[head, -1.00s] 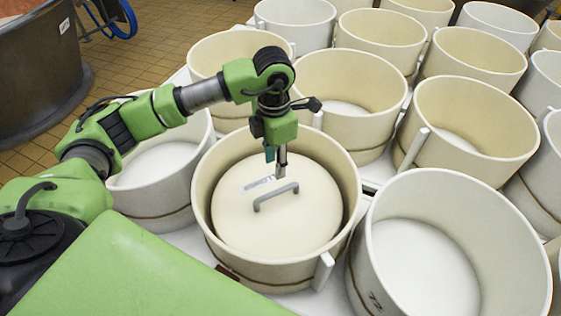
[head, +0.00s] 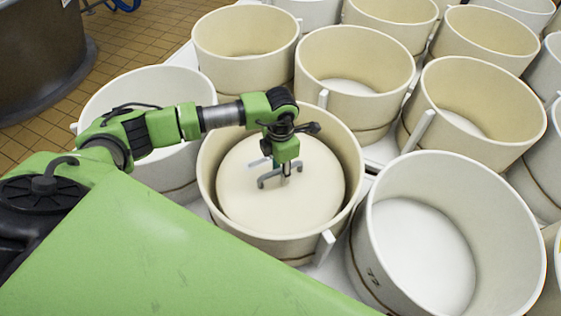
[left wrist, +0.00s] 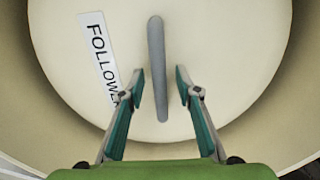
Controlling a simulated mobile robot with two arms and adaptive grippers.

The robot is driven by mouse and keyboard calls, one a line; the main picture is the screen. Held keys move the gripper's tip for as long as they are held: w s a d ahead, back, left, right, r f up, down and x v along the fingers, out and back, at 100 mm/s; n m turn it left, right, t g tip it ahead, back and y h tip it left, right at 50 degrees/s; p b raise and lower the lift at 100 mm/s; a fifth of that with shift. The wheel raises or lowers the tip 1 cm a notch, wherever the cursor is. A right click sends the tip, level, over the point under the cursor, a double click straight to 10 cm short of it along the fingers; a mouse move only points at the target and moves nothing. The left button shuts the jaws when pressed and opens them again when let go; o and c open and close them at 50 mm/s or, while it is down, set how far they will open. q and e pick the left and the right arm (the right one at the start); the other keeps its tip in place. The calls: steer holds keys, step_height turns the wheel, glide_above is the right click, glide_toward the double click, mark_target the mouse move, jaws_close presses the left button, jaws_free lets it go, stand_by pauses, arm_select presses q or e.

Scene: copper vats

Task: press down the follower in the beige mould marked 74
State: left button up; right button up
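The follower (head: 320,205) is a round cream disc lying inside a beige mould (head: 345,150), below its rim. Its grey bar handle (head: 266,182) stands up from its middle. The left wrist view shows the disc (left wrist: 225,40), the handle (left wrist: 156,60) and a white label (left wrist: 98,55) reading "FOLLOWE", partly covered by a finger. My left gripper (left wrist: 159,82) is open, with one finger on each side of the handle and gaps between. In the head view my left gripper (head: 283,178) hangs over the disc. I see no number on this mould. My right gripper is not in view.
A white mould (head: 460,180) marked 72 stands at the right. Another white mould (head: 130,85) stands left, behind my arm. Several empty beige moulds, such as one behind (head: 355,45), stand close together. A dark vat (head: 40,55) stands on the tiled floor at far left.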

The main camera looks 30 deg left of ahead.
arm_select(q)
steer(key=shift+f, duration=0.1)
jaws_close()
stand_by(0.4)
steer(key=shift+s+d+f+b, duration=0.1)
steer(key=shift+s+f+b, duration=0.2)
steer(key=shift+f+b, duration=0.1)
stand_by(1.2)
steer(key=shift+r, duration=0.1)
stand_by(0.3)
jaws_free()
steer(key=shift+w+r, duration=0.15)
steer(key=shift+w, duration=0.1)
